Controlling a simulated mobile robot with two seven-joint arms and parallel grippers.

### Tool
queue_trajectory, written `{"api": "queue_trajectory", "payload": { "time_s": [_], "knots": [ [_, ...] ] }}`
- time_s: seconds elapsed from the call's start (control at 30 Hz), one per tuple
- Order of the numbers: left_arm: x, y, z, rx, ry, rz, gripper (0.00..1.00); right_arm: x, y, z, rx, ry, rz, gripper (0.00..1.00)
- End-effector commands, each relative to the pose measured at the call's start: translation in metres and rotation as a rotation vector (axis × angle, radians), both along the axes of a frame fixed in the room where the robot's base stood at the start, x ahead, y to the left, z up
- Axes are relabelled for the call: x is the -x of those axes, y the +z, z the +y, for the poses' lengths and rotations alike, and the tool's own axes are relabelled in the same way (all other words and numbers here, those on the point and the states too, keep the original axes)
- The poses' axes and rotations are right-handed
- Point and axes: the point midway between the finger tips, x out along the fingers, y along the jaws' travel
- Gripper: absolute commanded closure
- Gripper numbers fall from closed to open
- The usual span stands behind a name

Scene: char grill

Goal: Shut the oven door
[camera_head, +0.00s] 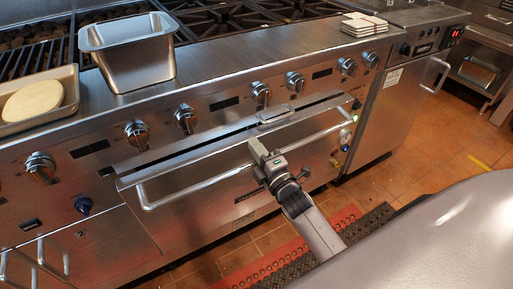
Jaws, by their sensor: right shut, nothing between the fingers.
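The oven door (215,208) is the steel front panel in the middle of the range, with a long bar handle (190,193) across it. The door stands nearly upright, with a dark gap along its top edge. My right gripper (262,152) is in front of the door at the middle of the handle. Its fingers are shut and empty. It overlaps the handle in the picture, and I cannot tell whether it touches it. My left gripper is not in view.
Control knobs (186,117) line the panel above the door. A steel pan (130,52), a tray with a pale round piece (35,100) and a stack of white squares (364,25) rest on the range top. A red mat (285,258) lies on the tiled floor.

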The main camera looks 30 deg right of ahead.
Motion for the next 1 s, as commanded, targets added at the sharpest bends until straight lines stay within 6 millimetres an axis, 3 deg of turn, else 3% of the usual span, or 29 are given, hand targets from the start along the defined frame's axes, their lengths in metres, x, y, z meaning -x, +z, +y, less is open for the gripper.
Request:
{"api": "queue_trajectory", "payload": {
  "time_s": [0.4,1.0],
  "knots": [
    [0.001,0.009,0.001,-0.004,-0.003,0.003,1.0,-0.034,0.007,0.001,0.004,0.001,0.071,1.0],
    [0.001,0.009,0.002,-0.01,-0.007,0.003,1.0,-0.035,0.005,-0.002,0.004,0.001,0.077,1.0]
  ]
}}
